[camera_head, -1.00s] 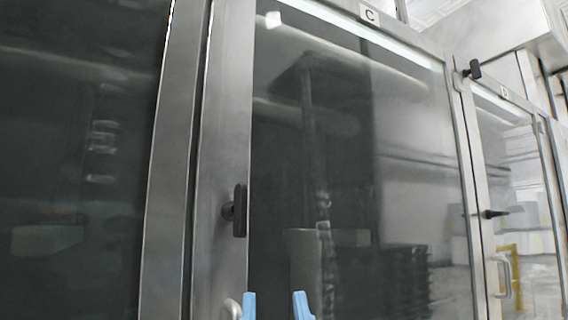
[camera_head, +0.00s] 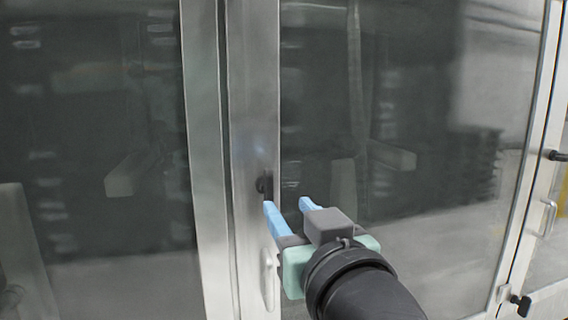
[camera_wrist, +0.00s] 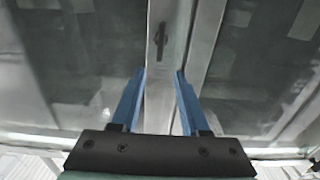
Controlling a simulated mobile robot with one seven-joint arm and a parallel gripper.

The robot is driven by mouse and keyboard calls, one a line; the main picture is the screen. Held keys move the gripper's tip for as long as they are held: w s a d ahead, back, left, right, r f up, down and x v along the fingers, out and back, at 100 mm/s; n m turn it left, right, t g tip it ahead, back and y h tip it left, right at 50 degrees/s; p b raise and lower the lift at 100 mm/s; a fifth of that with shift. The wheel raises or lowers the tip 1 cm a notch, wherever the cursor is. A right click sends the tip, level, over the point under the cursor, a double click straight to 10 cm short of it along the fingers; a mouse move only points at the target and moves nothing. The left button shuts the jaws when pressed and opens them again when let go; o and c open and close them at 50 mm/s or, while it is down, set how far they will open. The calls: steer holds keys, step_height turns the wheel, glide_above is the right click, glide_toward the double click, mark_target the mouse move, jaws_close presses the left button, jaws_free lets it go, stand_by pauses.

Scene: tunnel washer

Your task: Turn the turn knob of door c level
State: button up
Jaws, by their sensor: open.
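The black turn knob (camera_head: 264,184) of door C sits on the steel door frame in the head view, partly hidden behind my gripper's left finger. In the wrist view the knob (camera_wrist: 160,41) shows whole, its bar roughly upright along the frame. Door C (camera_head: 400,110) is a large dark glass panel in a steel frame and looks closed. My gripper (camera_head: 288,204) has blue fingers, spread apart and empty. In the wrist view the fingertips (camera_wrist: 160,76) lie below the knob, one to each side of its line, apart from it.
A pale pull handle (camera_head: 269,280) stands out on the frame below the knob, close left of my gripper. Another dark glass panel (camera_head: 90,140) is at left. At right, the neighbouring door carries a black knob (camera_head: 556,155) and a pale handle (camera_head: 548,218).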

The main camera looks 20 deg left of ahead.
mark_target(270, 183)
steer(key=p+x, duration=0.5)
steer(key=x, duration=0.6)
steer(key=shift+w+a, duration=0.15)
steer(key=shift+a, duration=0.1)
steer(key=shift+w+a, duration=0.25)
steer(key=shift+w, duration=0.2)
jaws_close()
